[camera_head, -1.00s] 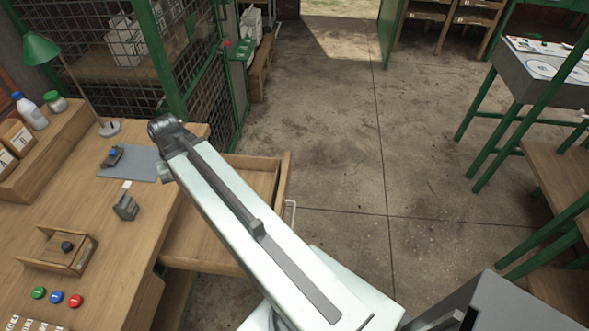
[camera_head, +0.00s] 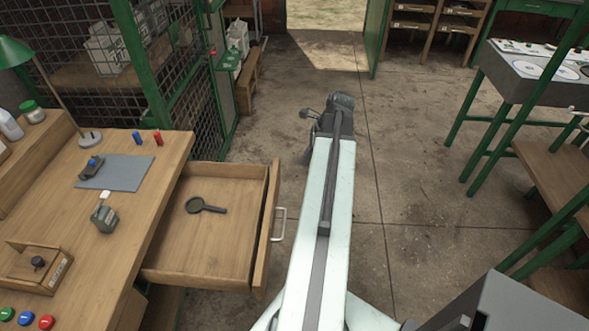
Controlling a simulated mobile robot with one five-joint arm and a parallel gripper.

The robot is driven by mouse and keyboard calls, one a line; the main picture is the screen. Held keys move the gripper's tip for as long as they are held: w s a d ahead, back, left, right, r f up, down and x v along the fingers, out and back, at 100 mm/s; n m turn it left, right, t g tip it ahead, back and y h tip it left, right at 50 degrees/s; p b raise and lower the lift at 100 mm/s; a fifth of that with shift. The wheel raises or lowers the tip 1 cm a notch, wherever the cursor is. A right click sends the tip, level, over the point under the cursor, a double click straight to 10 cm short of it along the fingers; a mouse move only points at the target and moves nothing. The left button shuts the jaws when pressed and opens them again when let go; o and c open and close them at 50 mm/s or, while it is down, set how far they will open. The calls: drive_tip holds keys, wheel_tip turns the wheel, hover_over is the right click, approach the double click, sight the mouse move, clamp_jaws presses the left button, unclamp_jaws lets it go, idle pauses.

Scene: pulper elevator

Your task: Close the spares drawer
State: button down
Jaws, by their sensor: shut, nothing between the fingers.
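The spares drawer (camera_head: 265,235) is a wooden drawer pulled out from the right side of the workbench. It stands open, its front facing right with a pale bar handle (camera_head: 279,225). A dark magnifying glass (camera_head: 205,206) lies inside on the drawer floor. My gripper (camera_head: 309,114) is at the far end of my arm, over the floor to the right of and beyond the drawer front. It is shut, empty and apart from the handle. Its fingers look small and are partly hidden by the arm's end.
The workbench (camera_head: 75,230) at left carries a grey mat (camera_head: 115,173), a small grey device (camera_head: 104,219), a wooden box (camera_head: 35,265) and coloured buttons. A green mesh cage (camera_head: 185,75) stands behind. Floor (camera_head: 400,160) right of the drawer is clear up to the green-legged table (camera_head: 530,80).

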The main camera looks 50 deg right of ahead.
drive_tip(key=w+a+f+b, duration=0.3)
drive_tip(key=w+f+b, duration=0.3)
drive_tip(key=f+b, duration=0.1)
drive_tip(key=shift+a+f, duration=0.4)
drive_tip(key=shift+f, duration=0.25)
drive_tip(key=shift+w, duration=0.1)
